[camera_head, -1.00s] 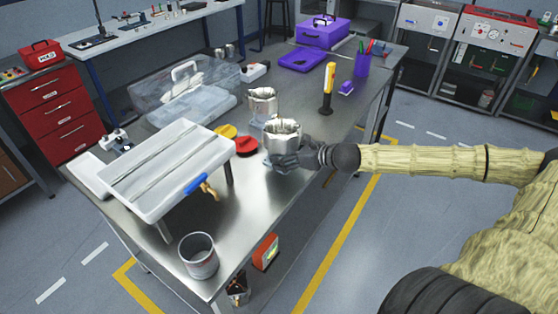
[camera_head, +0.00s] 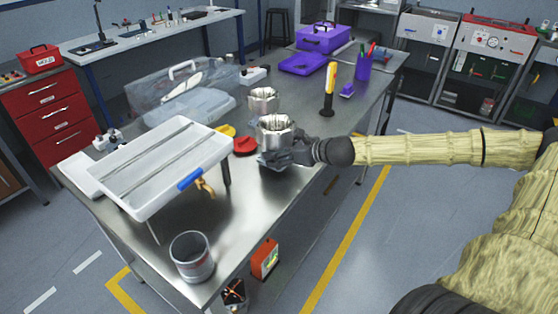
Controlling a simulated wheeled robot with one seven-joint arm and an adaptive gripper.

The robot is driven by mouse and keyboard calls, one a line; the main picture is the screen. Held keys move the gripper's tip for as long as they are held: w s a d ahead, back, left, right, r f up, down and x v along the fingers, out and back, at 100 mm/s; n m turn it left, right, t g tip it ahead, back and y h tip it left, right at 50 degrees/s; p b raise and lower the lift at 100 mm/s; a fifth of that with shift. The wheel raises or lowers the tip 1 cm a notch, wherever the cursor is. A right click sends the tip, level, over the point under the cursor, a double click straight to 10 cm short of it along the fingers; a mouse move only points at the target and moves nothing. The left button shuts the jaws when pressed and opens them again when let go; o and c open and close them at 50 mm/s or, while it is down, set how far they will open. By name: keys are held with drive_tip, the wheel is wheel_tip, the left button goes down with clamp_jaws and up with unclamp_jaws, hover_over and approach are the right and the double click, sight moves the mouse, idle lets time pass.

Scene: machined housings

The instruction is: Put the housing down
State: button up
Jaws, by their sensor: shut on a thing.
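A silver machined housing (camera_head: 275,133) is held upright in my gripper (camera_head: 277,158), near the right edge of the metal workbench (camera_head: 258,205). My gripper is shut on its lower part, and the fingers partly hide its base. I cannot tell whether the housing touches the bench top. A second, similar housing (camera_head: 263,101) stands on the bench just behind it, apart from it.
A red disc (camera_head: 245,146) lies close beside the held housing. A yellow tool (camera_head: 329,88) stands upright behind. Bare bench lies in front.

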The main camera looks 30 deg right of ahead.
drive_tip(key=shift+f+b, duration=0.65)
drive_tip(key=shift+f, duration=0.5)
drive_tip(key=shift+f, duration=0.1)
drive_tip(key=o, duration=1.6)
